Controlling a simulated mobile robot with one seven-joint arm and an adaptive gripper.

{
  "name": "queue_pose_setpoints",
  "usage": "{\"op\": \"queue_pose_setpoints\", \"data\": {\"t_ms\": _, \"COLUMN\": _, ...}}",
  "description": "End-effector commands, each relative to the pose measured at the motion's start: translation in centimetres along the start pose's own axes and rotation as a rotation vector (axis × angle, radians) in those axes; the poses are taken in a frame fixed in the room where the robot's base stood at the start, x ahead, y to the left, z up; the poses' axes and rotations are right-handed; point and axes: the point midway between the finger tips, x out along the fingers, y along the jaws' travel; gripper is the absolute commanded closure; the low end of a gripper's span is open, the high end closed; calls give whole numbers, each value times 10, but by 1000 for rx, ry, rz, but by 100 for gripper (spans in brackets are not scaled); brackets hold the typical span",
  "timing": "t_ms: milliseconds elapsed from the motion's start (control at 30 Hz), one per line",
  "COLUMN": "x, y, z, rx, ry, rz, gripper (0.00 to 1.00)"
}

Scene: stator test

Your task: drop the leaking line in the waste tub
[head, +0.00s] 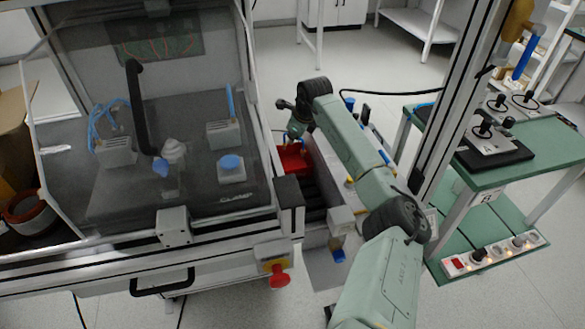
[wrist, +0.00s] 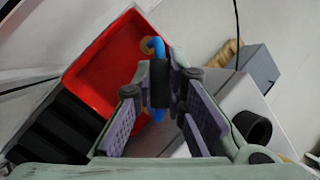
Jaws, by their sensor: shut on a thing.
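A short blue line (wrist: 157,46) with a black sleeve around its middle sits between the fingertips of my gripper (wrist: 158,88), which is shut on it. In the wrist view the line's curved upper end overlaps the right edge of a red tub (wrist: 100,68). In the head view my gripper (head: 293,127) is just above the far end of the red tub (head: 294,158), and the line is mostly hidden there. The tub's floor looks bare where it shows. I cannot tell the line's height above it.
A clear-walled test enclosure (head: 160,222) stands left of the tub, with a coiled blue line (head: 106,115) inside. Black bins (wrist: 55,130) adjoin the tub. A grey box (wrist: 252,66) lies at its right. A green cart (head: 490,175) stands at right.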

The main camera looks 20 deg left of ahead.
Motion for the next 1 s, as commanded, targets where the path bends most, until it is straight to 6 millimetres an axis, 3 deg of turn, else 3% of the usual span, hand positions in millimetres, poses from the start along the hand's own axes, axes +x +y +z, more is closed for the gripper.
{"op": "queue_pose_setpoints", "data": {"t_ms": 200, "x": 22, "y": 7, "z": -9, "rx": 0, "ry": -1, "rz": 0, "gripper": 100}}
{"op": "queue_pose_setpoints", "data": {"t_ms": 500, "x": 24, "y": 7, "z": -10, "rx": -1, "ry": -1, "rz": -1, "gripper": 100}}
{"op": "queue_pose_setpoints", "data": {"t_ms": 533, "x": 24, "y": 7, "z": -10, "rx": -1, "ry": -1, "rz": -1, "gripper": 87}}
{"op": "queue_pose_setpoints", "data": {"t_ms": 867, "x": 24, "y": 7, "z": -10, "rx": -1, "ry": 0, "rz": -1, "gripper": 65}}
{"op": "queue_pose_setpoints", "data": {"t_ms": 1000, "x": 24, "y": 7, "z": -10, "rx": -1, "ry": 0, "rz": -1, "gripper": 65}}
